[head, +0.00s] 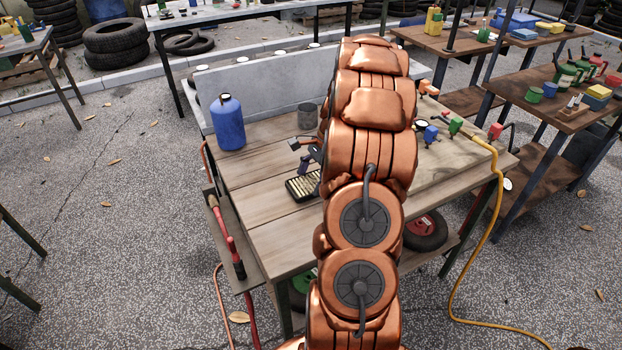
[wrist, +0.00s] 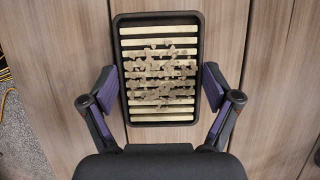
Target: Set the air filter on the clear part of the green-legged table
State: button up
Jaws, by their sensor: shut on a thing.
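The air filter is a black rectangular frame with cream pleats and brown dirt in its middle. In the wrist view the air filter (wrist: 160,124) sits upright in the picture between the two purple-padded fingers of my gripper (wrist: 162,88), which is shut on its long sides. In the head view the air filter (head: 301,188) shows left of my arm, over the wooden top of the green-legged table (head: 252,186). I cannot tell whether it touches the tabletop. My gripper (head: 312,157) is mostly hidden behind my arm there.
A blue bottle (head: 228,122) and a grey cup (head: 307,116) stand at the table's back. Small coloured fittings (head: 431,133) and a yellow hose (head: 494,170) lie at its right. The top's left and front parts are bare. My arm hides the middle.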

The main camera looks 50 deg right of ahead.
jog(key=shift+f, duration=0.25)
jog(key=shift+f, duration=0.1)
jog(key=o, duration=1.1)
jog(key=b+v, duration=0.1)
jog(key=v, duration=1.1)
jog(key=shift+b, duration=0.35)
jog(key=shift+a+r, duration=0.15)
jog(key=shift+r, duration=0.1)
